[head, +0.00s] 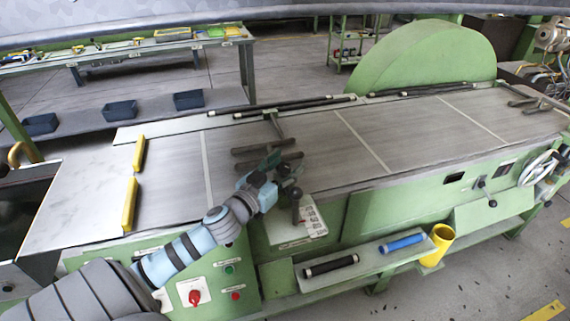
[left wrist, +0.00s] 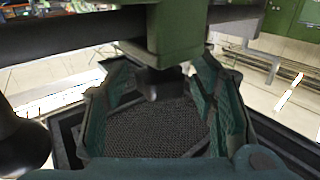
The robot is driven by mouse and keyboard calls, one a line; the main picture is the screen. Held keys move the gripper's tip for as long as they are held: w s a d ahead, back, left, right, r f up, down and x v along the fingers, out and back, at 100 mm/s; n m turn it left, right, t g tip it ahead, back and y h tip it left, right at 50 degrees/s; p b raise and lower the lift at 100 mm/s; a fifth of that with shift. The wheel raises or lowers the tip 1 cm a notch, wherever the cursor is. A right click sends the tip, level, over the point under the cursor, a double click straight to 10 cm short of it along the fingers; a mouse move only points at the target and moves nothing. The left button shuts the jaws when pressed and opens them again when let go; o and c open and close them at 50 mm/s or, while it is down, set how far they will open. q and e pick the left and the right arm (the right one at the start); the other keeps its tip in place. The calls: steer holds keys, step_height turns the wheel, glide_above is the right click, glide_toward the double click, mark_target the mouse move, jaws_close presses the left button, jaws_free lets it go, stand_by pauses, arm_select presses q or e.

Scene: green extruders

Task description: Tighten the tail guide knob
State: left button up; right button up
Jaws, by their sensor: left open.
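My left gripper (head: 270,168) is over the near side of the grey machine table, next to the dark guide bars (head: 262,146). In the left wrist view its two green-padded fingers (left wrist: 160,100) are open. A dark knob (left wrist: 153,84) shows below a green block (left wrist: 180,27), in the gap between the fingers. The fingers do not appear to be closed on it. I cannot tell whether they touch it. In the head view my gripper hides this knob. My right gripper is not in view.
A black-handled lever (head: 295,198) stands by the white plate (head: 312,220), close to my gripper. Yellow bars (head: 130,204) lie at the table's left. A big green guard (head: 425,58) rises behind. A shelf below holds a black and a blue cylinder (head: 402,243).

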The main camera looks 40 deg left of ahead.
arm_select(q)
steer(key=c, duration=1.2)
steer(key=shift+o, duration=0.2)
steer(key=shift+f+m+h, duration=0.1)
steer(key=shift+m+h, duration=0.4)
steer(key=shift+h, duration=0.1)
steer(key=m+h+b, duration=0.1)
steer(key=h, duration=0.2)
steer(key=shift+f+m, duration=0.1)
steer(key=shift+m, duration=0.3)
steer(key=m+g+h+b, duration=0.1)
steer(key=m+h+b, duration=0.1)
steer(key=b, duration=0.3)
steer(key=m+g+h+b, duration=0.1)
steer(key=m+h+b, duration=0.1)
steer(key=h+b, duration=0.2)
steer(key=shift+d+b, duration=0.1)
steer(key=shift+b, duration=1)
steer(key=shift+m+g+h+b, duration=0.6)
steer(key=shift+g+h+b, duration=0.1)
steer(key=shift+h, duration=0.1)
